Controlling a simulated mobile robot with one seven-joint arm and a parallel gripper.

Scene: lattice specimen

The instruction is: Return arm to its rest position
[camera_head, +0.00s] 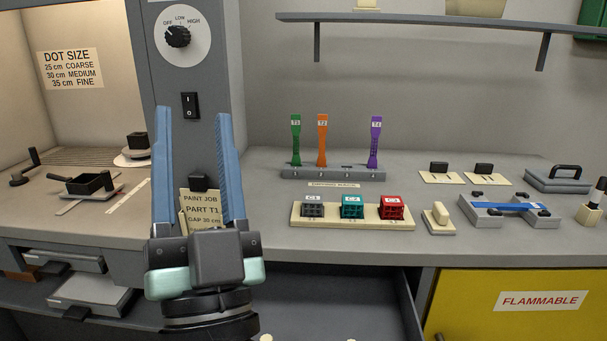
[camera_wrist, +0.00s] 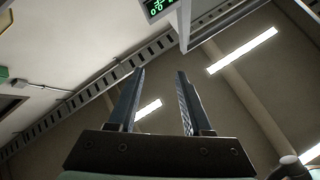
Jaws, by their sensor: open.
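My gripper (camera_head: 193,165) stands upright in the head view, in front of the grey post between the booth and the bench. Its two blue fingers are apart, with nothing held between them. In the wrist view the gripper (camera_wrist: 160,98) points up toward the ceiling, and only empty space shows between the fingers. A paper card (camera_head: 202,207) reading "PAINT JOB PART T1" is seen behind the fingers and is partly hidden by them.
A rack (camera_head: 333,173) holds green, orange and purple specimens. A tray (camera_head: 352,217) holds small lattice cubes. A blue strip (camera_head: 507,207) lies in a grey fixture. An open drawer (camera_head: 335,300) is below the bench, beside a yellow cabinet (camera_head: 520,305). A shelf (camera_head: 430,20) hangs above.

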